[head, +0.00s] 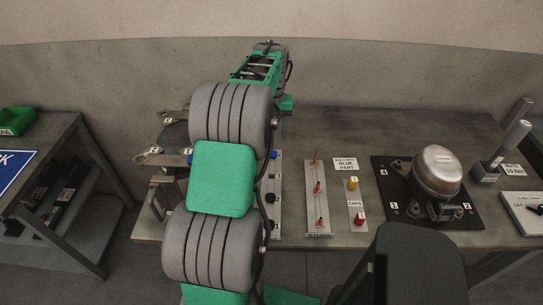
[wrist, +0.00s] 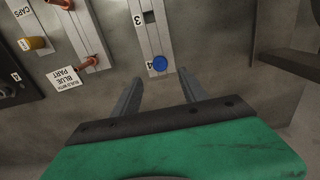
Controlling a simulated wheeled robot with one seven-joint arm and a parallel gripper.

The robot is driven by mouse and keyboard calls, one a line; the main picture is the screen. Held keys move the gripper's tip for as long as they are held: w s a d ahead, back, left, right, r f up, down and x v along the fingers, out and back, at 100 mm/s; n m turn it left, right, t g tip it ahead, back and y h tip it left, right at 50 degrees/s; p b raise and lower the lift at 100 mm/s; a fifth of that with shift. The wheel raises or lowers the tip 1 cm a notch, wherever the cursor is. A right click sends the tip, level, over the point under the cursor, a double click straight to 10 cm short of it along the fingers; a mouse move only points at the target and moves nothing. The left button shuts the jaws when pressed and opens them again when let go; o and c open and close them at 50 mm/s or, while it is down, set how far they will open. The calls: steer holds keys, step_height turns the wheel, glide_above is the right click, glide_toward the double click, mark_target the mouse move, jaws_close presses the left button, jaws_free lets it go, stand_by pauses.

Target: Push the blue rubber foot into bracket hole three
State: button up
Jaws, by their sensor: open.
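In the head view a silver-topped compressor (head: 437,168) stands on a black plate (head: 391,190) with labels 4, 1 and 2 showing. I see no label 3 there.
A strip with red studs (head: 318,205) and a caps strip (head: 357,212) lie between the foot strip and the plate. A sign (head: 345,164) reads build with blue part. A nuts tool (head: 510,145) and a switch box (head: 526,213) stand at right. A green bin (head: 17,121) is left.

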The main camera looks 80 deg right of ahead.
mark_target(273, 153)
step_height(273, 153, down, 8)
steer(key=b, duration=0.4)
steer(key=shift+r, duration=0.1)
stand_by(1.0)
steer(key=shift+c, duration=0.2)
jaws_close()
stand_by(0.4)
steer(key=shift+r, duration=0.1)
stand_by(0.9)
steer(key=shift+r+p, duration=2.2)
steer(key=shift+r, duration=0.65)
